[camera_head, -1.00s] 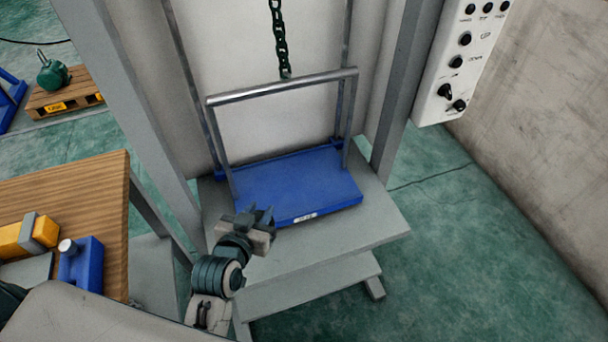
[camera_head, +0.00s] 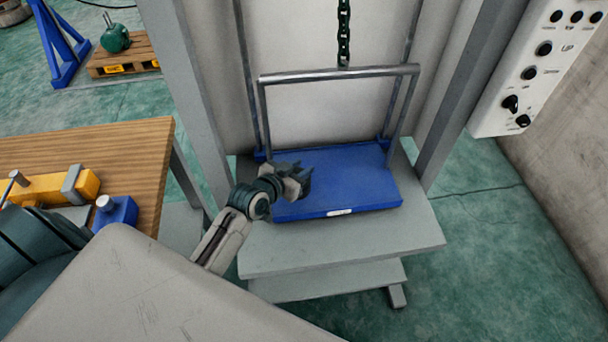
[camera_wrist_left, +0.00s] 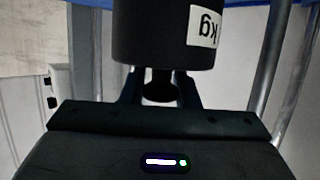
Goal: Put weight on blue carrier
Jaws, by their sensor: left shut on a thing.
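The blue carrier (camera_head: 345,185) is a flat blue platform with a metal hoop handle (camera_head: 340,74), standing on a grey step. It also shows as a blue strip at the top of the left wrist view (camera_wrist_left: 235,3). My left gripper (camera_head: 304,180) is over the carrier's left part in the head view. It is shut on the weight (camera_wrist_left: 155,35), a dark cylinder with a white "kg" label, gripped at its narrow neck. I cannot make out the weight clearly in the head view, nor whether it touches the carrier. My right gripper is not in view.
Grey posts flank the carrier. A white control box (camera_head: 540,70) is at upper right. A wooden table (camera_head: 90,145) at left bears a yellow tool (camera_head: 50,188) and a blue block (camera_head: 118,212). The carrier's right part is clear.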

